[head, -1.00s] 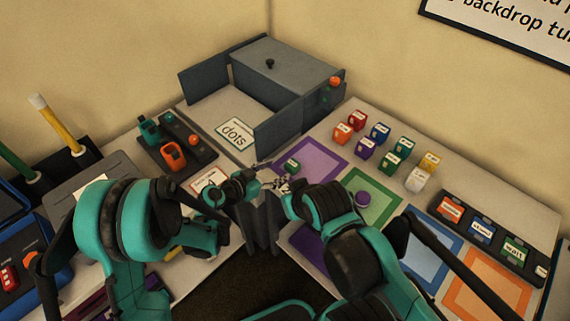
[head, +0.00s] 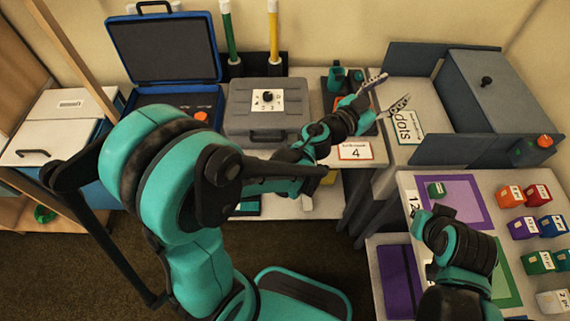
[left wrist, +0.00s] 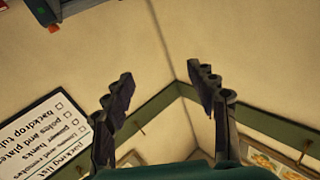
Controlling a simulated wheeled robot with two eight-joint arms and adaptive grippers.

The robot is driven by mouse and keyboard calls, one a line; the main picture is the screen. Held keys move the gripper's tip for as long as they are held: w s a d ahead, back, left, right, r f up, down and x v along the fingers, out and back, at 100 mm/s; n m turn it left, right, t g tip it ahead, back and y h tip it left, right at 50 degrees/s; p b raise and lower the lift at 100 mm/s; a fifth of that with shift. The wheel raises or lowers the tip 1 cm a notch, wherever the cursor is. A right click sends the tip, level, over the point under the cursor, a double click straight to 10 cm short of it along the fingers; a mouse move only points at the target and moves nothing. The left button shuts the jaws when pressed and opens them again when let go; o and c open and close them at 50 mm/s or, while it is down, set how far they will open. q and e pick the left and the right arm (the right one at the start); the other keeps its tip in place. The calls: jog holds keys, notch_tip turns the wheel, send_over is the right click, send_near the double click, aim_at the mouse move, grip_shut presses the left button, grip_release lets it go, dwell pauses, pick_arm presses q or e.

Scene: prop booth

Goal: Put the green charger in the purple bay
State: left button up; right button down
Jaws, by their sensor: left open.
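The purple bay (head: 468,195) is a purple-bordered patch on the right table. A small green block (head: 437,189) with a pale label, which looks like the green charger, lies inside the bay's left side. Its label is too small to read. My left gripper (head: 387,93) is open and empty, raised near the tray with the "dots" card, up and left of the bay. In the left wrist view its fingers (left wrist: 164,92) are spread, with only wall between them. My right gripper (head: 438,212) is just below the green block in the picture; its fingers are mostly hidden by its arm.
Several labelled cubes (head: 523,228) stand right of the bay. A green bay (head: 507,282) lies in front. A grey bin with open flaps (head: 462,149) stands behind. A dark rack (head: 333,82), grey case (head: 252,122) and open blue case (head: 165,55) are farther left.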

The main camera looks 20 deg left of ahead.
pick_arm(q)
jog(key=s+a+r+n+y, duration=0.15)
jog(key=a+n+y, duration=0.3)
jog(key=a, duration=0.55)
jog(key=s+a+n+y, duration=0.3)
jog(key=a+y, duration=0.3)
jog(key=a, duration=0.3)
jog(key=s+a+f+g, duration=0.1)
jog(key=s+f+g, duration=0.3)
jog(key=s, duration=0.6)
jog(key=s+a+f+g, duration=0.1)
jog(key=s+f+g, duration=0.4)
jog(key=s+f, duration=0.3)
jog(key=shift+s+f+h, duration=0.4)
jog(key=shift+s+h, duration=0.05)
jog(key=shift+s, duration=0.7)
